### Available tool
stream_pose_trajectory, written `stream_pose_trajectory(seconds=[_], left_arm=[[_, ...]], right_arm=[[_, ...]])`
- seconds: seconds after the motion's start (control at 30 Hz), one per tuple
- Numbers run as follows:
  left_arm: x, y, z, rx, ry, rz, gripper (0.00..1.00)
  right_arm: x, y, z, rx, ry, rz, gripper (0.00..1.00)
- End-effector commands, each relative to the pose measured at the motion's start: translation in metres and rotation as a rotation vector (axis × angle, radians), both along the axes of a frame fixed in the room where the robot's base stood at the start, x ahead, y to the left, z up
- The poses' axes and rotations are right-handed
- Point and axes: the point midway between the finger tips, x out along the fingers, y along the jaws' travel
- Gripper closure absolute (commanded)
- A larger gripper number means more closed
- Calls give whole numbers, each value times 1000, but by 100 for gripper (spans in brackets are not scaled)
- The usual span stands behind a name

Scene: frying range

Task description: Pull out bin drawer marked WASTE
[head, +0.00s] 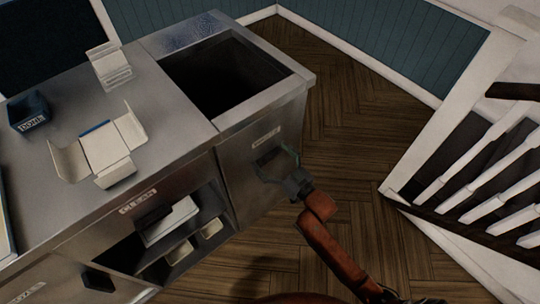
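The bin drawer front (241,178) is a grey metal panel at the right end of the steel counter. A small pale label (266,138) sits near its top; its lettering is too small to read surely. The panel looks flush with the cabinet. A dark handle (268,157) is below the label, partly hidden by my gripper. My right gripper (278,163), on a red-brown arm from the lower right, is at the handle with its fingers spread to either side of it. I cannot tell whether they touch it. My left gripper is out of view.
A dark square opening (222,75) is in the counter top above the drawer. An open carton (104,149), a dark box (30,112) and a shelf marked CLEAN (138,201) are to the left. Wooden floor (345,150) is clear to the right, before a white railing (470,170).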

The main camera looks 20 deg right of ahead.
Motion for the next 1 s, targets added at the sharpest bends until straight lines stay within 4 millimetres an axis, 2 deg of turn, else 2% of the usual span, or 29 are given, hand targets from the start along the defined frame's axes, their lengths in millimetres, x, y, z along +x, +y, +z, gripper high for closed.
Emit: stream_pose_trajectory(seconds=[0.07, 0.77, 1.0], left_arm=[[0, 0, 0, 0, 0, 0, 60], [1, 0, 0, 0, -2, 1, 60], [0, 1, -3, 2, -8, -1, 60]], right_arm=[[0, 0, 0, 0, 0, 0, 16], [0, 0, 0, 0, -1, 0, 64], [-4, 2, 2, -1, -1, 6, 64]])
